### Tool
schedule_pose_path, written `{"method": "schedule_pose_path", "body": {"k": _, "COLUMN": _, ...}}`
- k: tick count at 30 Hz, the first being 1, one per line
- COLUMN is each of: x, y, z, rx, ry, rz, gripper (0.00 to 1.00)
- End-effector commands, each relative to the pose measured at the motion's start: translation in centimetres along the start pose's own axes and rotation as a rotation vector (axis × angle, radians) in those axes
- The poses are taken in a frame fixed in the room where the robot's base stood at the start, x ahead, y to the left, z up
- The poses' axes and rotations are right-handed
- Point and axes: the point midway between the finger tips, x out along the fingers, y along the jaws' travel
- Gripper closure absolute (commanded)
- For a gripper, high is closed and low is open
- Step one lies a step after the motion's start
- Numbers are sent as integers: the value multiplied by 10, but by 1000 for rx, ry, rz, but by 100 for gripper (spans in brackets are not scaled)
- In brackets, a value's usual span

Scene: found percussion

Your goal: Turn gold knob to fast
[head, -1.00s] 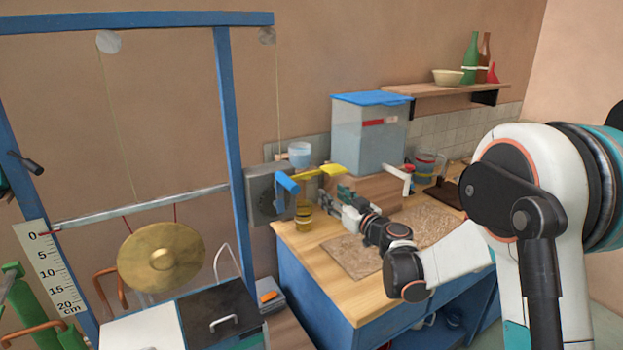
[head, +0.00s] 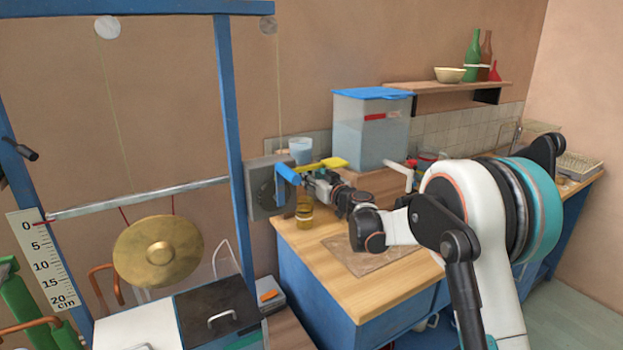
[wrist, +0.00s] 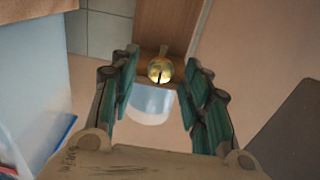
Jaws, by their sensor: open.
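The gold knob (wrist: 160,70) shows in the wrist view as a small round shiny piece with a dark line down its front, by a brown wooden strip. It lies between the two green-padded fingers of my gripper (wrist: 160,75), which are open. Whether the fingers touch it, I cannot tell. In the head view my gripper (head: 310,177) is beside the blue lever on the grey wall box, above the wooden counter. I cannot make out the knob there, nor any slow or fast marking in either view.
The blue lever (head: 287,174) and grey box (head: 258,190) are close to my gripper. A pale cup (head: 300,146), yellow handle (head: 334,163), amber jar (head: 304,211) and blue-lidded tank (head: 370,138) crowd around. A gong (head: 158,250) hangs at left. The front counter (head: 345,290) is clear.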

Motion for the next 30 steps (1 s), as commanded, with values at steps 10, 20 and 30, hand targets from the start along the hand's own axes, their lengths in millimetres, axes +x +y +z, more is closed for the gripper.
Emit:
{"method": "schedule_pose_path", "body": {"k": 10, "x": 2, "y": 0, "z": 0, "rx": 0, "ry": 0, "rz": 0, "gripper": 68}}
{"method": "schedule_pose_path", "body": {"k": 20, "x": 2, "y": 0, "z": 0, "rx": -2, "ry": 0, "rz": 0, "gripper": 100}}
{"method": "schedule_pose_path", "body": {"k": 30, "x": 2, "y": 0, "z": -1, "rx": -106, "ry": 0, "rz": 0, "gripper": 100}}
